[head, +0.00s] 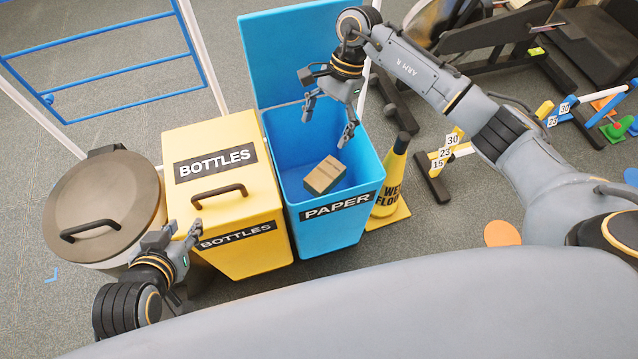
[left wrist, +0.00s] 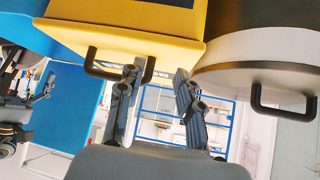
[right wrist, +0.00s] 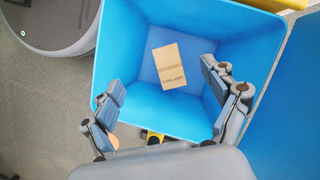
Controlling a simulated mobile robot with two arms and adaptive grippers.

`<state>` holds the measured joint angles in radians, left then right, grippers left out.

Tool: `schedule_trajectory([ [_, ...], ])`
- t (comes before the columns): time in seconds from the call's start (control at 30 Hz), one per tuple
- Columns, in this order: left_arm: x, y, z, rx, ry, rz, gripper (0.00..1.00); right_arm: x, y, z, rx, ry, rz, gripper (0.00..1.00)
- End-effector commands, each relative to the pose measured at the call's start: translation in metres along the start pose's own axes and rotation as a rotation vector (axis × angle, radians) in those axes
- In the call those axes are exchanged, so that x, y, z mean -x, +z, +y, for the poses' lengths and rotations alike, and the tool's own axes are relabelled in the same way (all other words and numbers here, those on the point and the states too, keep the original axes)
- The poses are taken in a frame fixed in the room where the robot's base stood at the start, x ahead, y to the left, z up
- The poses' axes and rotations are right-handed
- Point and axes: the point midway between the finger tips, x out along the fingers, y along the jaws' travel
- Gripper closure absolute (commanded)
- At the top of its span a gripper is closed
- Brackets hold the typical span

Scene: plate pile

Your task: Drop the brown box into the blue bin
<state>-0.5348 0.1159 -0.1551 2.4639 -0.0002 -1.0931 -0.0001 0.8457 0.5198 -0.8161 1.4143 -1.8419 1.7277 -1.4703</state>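The brown box (head: 324,175) is inside the open blue bin (head: 336,238), which is labelled PAPER. In the right wrist view the box (right wrist: 169,67) lies within the blue walls of the bin (right wrist: 130,60), beyond my fingertips. I cannot tell whether it rests on the bottom or is falling. My right gripper (head: 328,122) is over the bin's opening, open and empty, apart from the box. My left gripper (head: 180,233) is open and empty near the front of the yellow bin; it also shows in the left wrist view (left wrist: 158,72).
The yellow BOTTLES bin (head: 216,142) stands left of the blue bin. A round bin with a brown lid (head: 100,200) is further left. A yellow wet-floor cone (head: 391,185) stands close right of the blue bin. The bin's blue lid (head: 290,50) stands raised behind it.

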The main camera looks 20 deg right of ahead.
Motion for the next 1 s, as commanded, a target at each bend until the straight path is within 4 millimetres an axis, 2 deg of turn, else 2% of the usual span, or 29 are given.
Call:
schedule_trajectory([
  [0.23, 0.000, 0.000, 0.000, 0.000, 0.001, -0.001, 0.65, 0.001, 0.000, 0.000, 0.000, 0.000, 0.001, 0.13],
  [0.37, 0.000, 0.000, 0.000, 0.000, 0.001, -0.001, 0.65, 0.011, -0.001, 0.000, 0.000, -0.001, 0.003, 0.13],
  [0.8, 0.000, 0.000, 0.000, 0.000, 0.000, -0.001, 0.65, 0.098, 0.000, -0.001, 0.000, -0.003, 0.002, 0.13],
  [1.0, 0.000, 0.000, 0.000, 0.000, 0.000, -0.001, 0.65, 0.117, 0.000, 0.000, 0.000, -0.001, 0.001, 0.13],
])
